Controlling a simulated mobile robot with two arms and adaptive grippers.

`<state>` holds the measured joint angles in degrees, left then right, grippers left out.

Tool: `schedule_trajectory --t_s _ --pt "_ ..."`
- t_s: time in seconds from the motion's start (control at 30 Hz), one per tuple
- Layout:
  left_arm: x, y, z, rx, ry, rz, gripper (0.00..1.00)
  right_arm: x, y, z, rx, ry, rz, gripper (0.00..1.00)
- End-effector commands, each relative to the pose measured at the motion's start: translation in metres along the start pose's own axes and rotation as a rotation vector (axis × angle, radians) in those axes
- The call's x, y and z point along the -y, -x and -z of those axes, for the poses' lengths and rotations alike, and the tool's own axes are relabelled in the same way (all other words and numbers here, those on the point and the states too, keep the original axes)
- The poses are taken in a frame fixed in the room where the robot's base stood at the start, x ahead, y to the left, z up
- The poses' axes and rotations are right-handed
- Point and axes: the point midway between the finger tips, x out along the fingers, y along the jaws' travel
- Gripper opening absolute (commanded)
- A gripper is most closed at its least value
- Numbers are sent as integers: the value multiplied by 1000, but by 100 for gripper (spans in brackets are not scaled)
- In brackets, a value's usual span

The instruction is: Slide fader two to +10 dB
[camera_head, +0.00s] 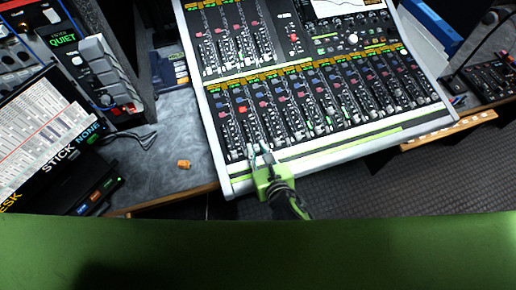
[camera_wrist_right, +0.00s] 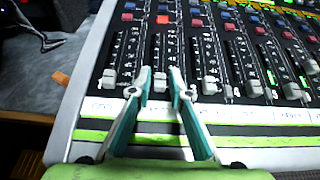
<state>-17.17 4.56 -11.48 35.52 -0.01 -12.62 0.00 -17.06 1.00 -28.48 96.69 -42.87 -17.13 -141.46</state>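The mixing console (camera_head: 232,182) has a lower row of faders running up its face. In the right wrist view, the second fader from the left has a pale cap (camera_wrist_right: 161,83) low in its slot. My right gripper (camera_head: 259,149) reaches over the console's front edge to this row. In the right wrist view its two fingertips (camera_wrist_right: 160,73) stand apart on either side of the second cap. Whether they touch the cap cannot be told. The first fader's cap (camera_wrist_right: 108,79) is just left, and the third's (camera_wrist_right: 209,86) just right, both low. My left gripper is not in view.
Several more faders line the row to the right, with an upper bank (camera_head: 237,50) behind. A small orange-brown block (camera_head: 184,163) lies on the grey desk at left. An intercom panel (camera_head: 104,72) and a monitor (camera_head: 40,128) stand further left.

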Motion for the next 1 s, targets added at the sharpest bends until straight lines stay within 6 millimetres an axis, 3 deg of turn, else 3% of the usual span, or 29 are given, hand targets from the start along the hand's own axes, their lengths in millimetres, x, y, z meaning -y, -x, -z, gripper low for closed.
schedule_trajectory --t_s 0.17,0.23,0.5,1.0 --pt "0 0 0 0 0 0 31 0 0 0 0 0 0 18" --pt "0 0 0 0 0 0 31 0 0 0 0 0 0 0" --pt "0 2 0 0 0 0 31 0 -3 -3 1 2 0 0" --pt "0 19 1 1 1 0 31 0 -78 -47 1 3 -1 0"
